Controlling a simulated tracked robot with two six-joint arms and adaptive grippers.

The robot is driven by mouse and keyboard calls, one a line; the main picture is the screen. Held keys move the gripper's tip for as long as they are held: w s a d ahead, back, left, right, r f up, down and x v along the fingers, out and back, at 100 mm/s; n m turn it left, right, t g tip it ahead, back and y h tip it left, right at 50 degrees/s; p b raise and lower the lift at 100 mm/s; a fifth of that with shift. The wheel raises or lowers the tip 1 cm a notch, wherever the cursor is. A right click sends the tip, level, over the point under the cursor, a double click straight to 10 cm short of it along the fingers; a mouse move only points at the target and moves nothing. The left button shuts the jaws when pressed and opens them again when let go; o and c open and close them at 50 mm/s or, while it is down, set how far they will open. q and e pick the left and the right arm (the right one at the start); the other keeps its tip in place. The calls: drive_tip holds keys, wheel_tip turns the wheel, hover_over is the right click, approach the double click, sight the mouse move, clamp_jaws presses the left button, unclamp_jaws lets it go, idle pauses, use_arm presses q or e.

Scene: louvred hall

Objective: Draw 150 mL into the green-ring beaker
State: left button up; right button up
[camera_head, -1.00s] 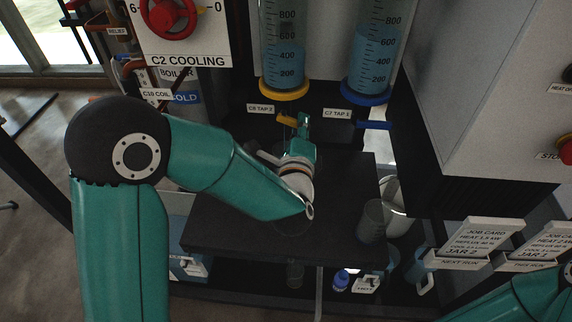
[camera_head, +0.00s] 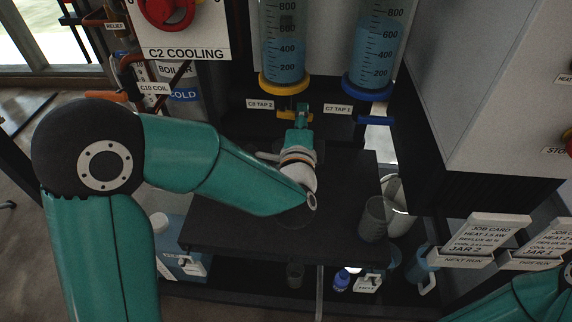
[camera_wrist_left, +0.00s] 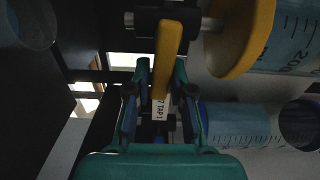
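My left gripper (camera_head: 302,112) is at the yellow lever (camera_head: 287,116) of C8 TAP 2, under the yellow-ringed measuring cylinder (camera_head: 284,50). In the left wrist view the gripper (camera_wrist_left: 162,75) has its fingers apart, and the yellow lever (camera_wrist_left: 169,50) shows between them with gaps beside it; contact cannot be told. A clear grey beaker (camera_head: 372,220) stands upright at the right of the dark shelf (camera_head: 225,232). A smaller one (camera_head: 295,276) is lower down. I cannot make out a green ring on either. Only my right arm (camera_head: 525,303) shows, without its gripper.
A blue-ringed cylinder (camera_head: 374,55) with the blue lever of C7 TAP 1 (camera_head: 376,121) is to the right. A pale container (camera_head: 397,215) is behind the grey beaker. Job cards (camera_head: 485,234) stand at right. The shelf's middle is partly bare.

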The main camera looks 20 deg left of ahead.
use_arm(q)
drive_tip(key=shift+o, duration=1.3)
drive_tip(key=shift+a, duration=0.1)
drive_tip(key=shift+o, duration=0.6)
drive_tip(key=shift+r, duration=0.1)
drive_tip(key=v, duration=0.7)
drive_tip(key=shift+r, duration=0.1)
wheel_tip(320, 180, up, 10)
drive_tip(key=shift+f, duration=0.15)
